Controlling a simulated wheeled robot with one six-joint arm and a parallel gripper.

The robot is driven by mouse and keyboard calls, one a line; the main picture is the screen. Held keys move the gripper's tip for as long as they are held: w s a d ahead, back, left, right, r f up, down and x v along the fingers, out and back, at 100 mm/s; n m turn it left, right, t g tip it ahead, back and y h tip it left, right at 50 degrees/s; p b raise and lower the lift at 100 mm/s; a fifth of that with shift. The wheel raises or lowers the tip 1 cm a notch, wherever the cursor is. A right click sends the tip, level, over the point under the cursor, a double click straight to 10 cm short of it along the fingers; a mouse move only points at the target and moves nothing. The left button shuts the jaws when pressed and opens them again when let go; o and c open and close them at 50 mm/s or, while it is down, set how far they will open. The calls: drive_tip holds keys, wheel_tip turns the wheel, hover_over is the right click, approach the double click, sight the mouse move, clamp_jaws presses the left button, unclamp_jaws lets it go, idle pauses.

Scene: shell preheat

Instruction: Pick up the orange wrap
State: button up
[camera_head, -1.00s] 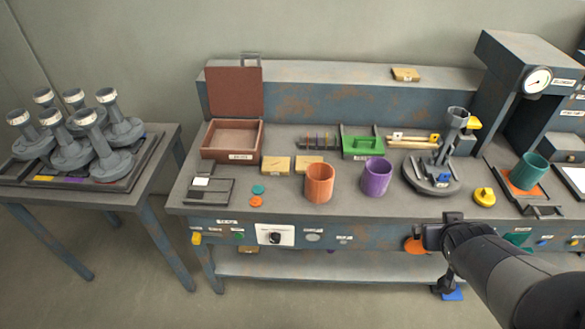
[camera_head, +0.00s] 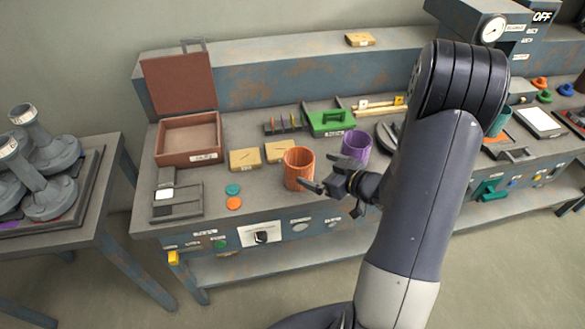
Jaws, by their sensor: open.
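The orange wrap (camera_head: 296,165), an upright open-topped ribbed orange cylinder, stands on the bench near its front edge. My gripper (camera_head: 318,172) is open just to its right, its dark fingers pointing left toward the wrap. One fingertip overlaps the wrap's lower right side in the picture. I cannot tell whether it touches. Nothing shows between the fingers.
A purple cylinder (camera_head: 356,147) stands close behind my gripper. My arm hides the bench's right-centre.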

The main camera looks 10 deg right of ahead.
sight(289, 156)
drive_tip(key=x, duration=0.4)
drive_tip(key=p+x, duration=0.1)
drive_tip(key=x, duration=0.3)
drive_tip(key=shift+w+r, duration=0.15)
drive_tip(key=shift+w, duration=0.25)
drive_tip(key=c, duration=1)
drive_tip(key=shift+r, duration=0.15)
